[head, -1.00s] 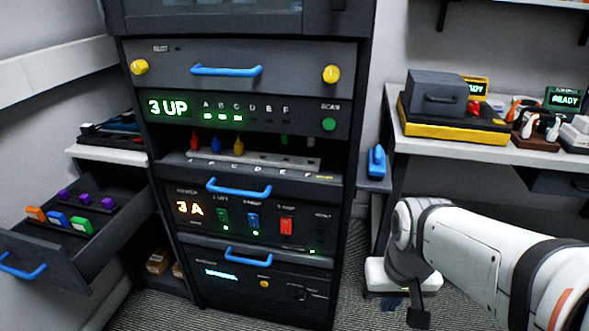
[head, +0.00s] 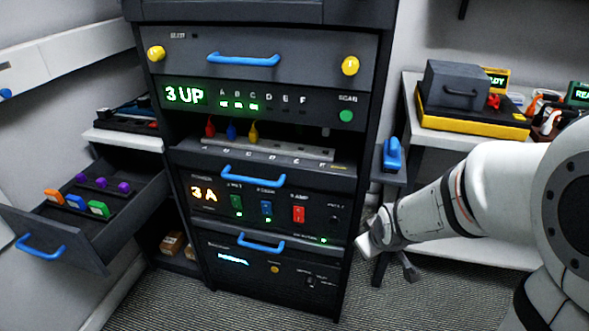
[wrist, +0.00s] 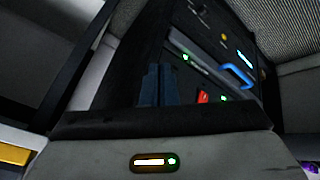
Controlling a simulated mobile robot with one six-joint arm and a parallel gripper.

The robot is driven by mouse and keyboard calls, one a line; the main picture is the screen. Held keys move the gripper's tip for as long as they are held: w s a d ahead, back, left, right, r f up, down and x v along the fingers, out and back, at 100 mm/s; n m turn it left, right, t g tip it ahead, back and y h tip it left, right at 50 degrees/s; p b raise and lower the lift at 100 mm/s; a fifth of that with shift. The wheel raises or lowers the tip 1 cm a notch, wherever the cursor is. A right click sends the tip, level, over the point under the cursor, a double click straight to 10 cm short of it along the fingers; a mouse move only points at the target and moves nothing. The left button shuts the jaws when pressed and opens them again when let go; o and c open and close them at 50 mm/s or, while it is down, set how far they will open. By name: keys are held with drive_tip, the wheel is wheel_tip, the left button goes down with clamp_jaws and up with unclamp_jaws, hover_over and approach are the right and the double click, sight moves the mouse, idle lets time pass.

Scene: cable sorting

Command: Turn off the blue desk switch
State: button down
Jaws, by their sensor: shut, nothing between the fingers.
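The blue switch (head: 266,208) sits on the rack's power panel (head: 347,190), between a green switch (head: 236,204) and a red switch (head: 299,214). The amber display (head: 204,194) there reads "3 A". The label above the blue switch is too small to read surely, and its rocker position is unclear. My gripper shows in the wrist view (wrist: 155,75) with dark fingers shut and empty. They point toward the dark rack side; touch is not clear. The red switch also shows there (wrist: 203,97); the blue switch does not show clearly. In the head view my arm's end is low, right of the rack.
Blue handles (head: 253,174) (head: 261,245) stick out above and below the power panel. An open drawer (head: 95,240) juts out at the left. A blue object (head: 392,153) stands on a ledge right of the rack. A desk (head: 412,128) fills the right side. Floor in front is clear.

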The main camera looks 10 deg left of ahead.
drive_tip(key=w+a+f+n+t+y+p, duration=0.1)
drive_tip(key=w+a+f+n+t+y, duration=0.15)
drive_tip(key=w+a+n, duration=0.35)
drive_tip(key=w+a+f+n+t+y+p, duration=0.1)
drive_tip(key=w+a+f+n+t+y, duration=0.1)
drive_tip(key=a+f+n, duration=0.35)
drive_tip(key=s+a+f+n+t+y+p, duration=0.1)
drive_tip(key=s+a+n+t+y+p, duration=0.1)
drive_tip(key=s+a+n+t+y, duration=0.2)
drive_tip(key=s+a+n+y, duration=0.3)
drive_tip(key=a, duration=0.3)
drive_tip(key=shift+s+f+n, duration=0.15)
drive_tip(key=shift+s+n, duration=0.05)
drive_tip(key=shift+n, duration=0.15)
drive_tip(key=shift+a, duration=0.1)
approach(264, 205)
drive_tip(key=a, duration=0.4)
drive_tip(key=shift+w+d+r, duration=0.1)
drive_tip(key=shift+w+r, duration=0.05)
drive_tip(key=shift+w, duration=0.95)
drive_tip(key=shift+w+r, duration=0.1)
drive_tip(key=shift+w, duration=1)
